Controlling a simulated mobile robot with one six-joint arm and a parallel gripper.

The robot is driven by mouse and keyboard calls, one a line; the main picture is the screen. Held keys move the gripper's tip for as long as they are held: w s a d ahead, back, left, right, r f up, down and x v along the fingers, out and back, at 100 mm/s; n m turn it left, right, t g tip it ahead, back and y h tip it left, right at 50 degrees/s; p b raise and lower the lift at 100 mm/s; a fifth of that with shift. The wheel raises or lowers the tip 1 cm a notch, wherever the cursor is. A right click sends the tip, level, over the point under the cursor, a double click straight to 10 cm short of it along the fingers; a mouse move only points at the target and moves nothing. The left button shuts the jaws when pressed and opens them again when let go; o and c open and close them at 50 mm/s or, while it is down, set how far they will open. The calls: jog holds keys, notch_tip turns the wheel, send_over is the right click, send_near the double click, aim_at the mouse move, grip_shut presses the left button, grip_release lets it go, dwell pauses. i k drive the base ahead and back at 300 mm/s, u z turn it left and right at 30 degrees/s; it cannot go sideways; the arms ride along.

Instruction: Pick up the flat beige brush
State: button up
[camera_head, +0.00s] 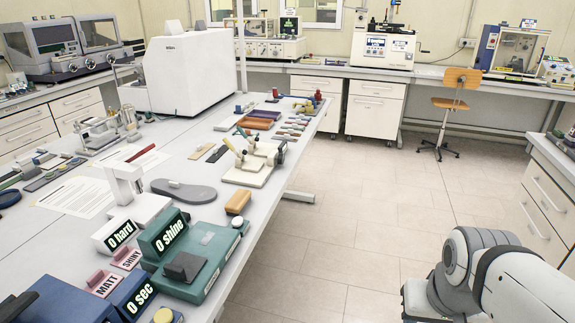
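A flat beige strip (202,151) lies on the long light table (172,168), left of a similar dark strip (217,153). It looks like the flat beige brush, but it is too small here to make out bristles. A thicker tan block (238,202) lies nearer, close to the table's right edge. My white and grey arm shows at the lower right, over the floor and apart from the table. My gripper is not in view.
A grey shoe sole (184,191) and a green shine tester (205,255) stand nearer on the table. A pale clamp fixture (248,172) is right of the strips. Open tiled floor (335,235) lies between table and arm.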

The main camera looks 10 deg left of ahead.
aim_at(236, 206)
jog(key=u, duration=0.3)
jog(key=i, duration=1.25)
jog(key=u, duration=0.75)
jog(key=k, duration=0.9)
jog(key=u, duration=0.15)
jog(key=i, duration=0.9)
jog(key=z, duration=0.1)
